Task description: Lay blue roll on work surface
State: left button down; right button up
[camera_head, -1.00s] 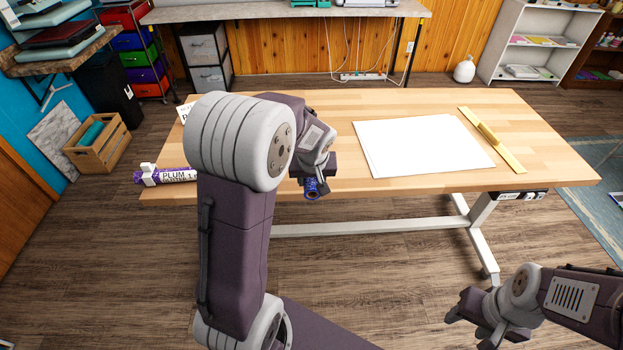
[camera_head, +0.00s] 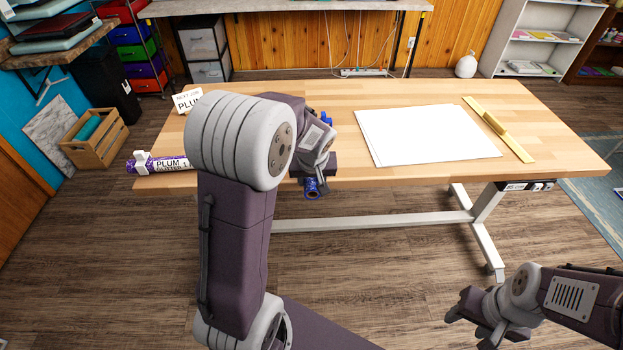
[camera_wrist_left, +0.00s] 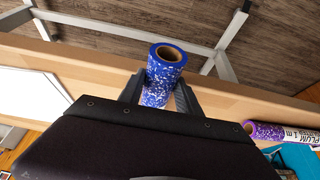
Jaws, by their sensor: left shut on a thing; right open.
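The blue roll (camera_head: 312,190) is held in my left gripper (camera_head: 318,168) at the front edge of the wooden work surface (camera_head: 430,175). Its near end sticks out toward me, and a blue bit of its far end shows behind the gripper. In the left wrist view the blue speckled roll (camera_wrist_left: 163,75) sits between the two fingers of the left gripper (camera_wrist_left: 158,95), its open cardboard core showing. Whether it touches the surface cannot be told. My right gripper (camera_head: 467,312) is open and empty, low at the right, away from the table.
A purple plum glitter roll (camera_head: 172,164) lies at the table's left end near a "next job" card (camera_head: 187,100). White sheets (camera_head: 425,137) and a yellow ruler (camera_head: 498,128) lie to the right. Bare wood shows between gripper and sheets.

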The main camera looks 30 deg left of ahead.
pick_arm(q)
jog(key=shift+f, duration=0.25)
jog(key=c, duration=0.7)
grip_release()
jog(key=shift+c, duration=0.2)
jog(key=p+v, duration=0.1)
jog(key=v, duration=0.8)
jog(key=shift+r, duration=0.1)
